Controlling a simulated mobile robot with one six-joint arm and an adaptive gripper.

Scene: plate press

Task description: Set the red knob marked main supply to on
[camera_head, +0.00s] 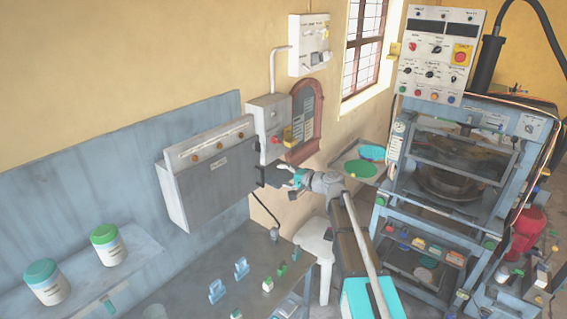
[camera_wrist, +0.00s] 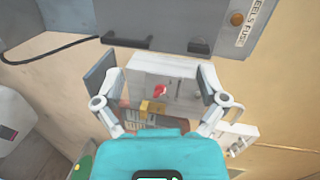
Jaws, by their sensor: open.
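A small red knob (camera_head: 276,140) sits on the front of a light grey wall box (camera_head: 262,112). In the wrist view, the red knob (camera_wrist: 159,90) shows near the middle of the box face (camera_wrist: 178,88), between my open fingers. Its marking and setting are too small to read. My gripper (camera_head: 266,175) is open and empty, below the box and beside the large grey cabinet in the head view. In the wrist view my gripper (camera_wrist: 160,78) has its two fingers spread wide, apart from the knob.
A yellow part (camera_head: 289,136) sits beside the knob. The large grey cabinet (camera_head: 215,180) stands close to my fingers on the left. A reddish arched board (camera_head: 305,115) is right of the box. A workbench (camera_head: 225,275) with small items lies below.

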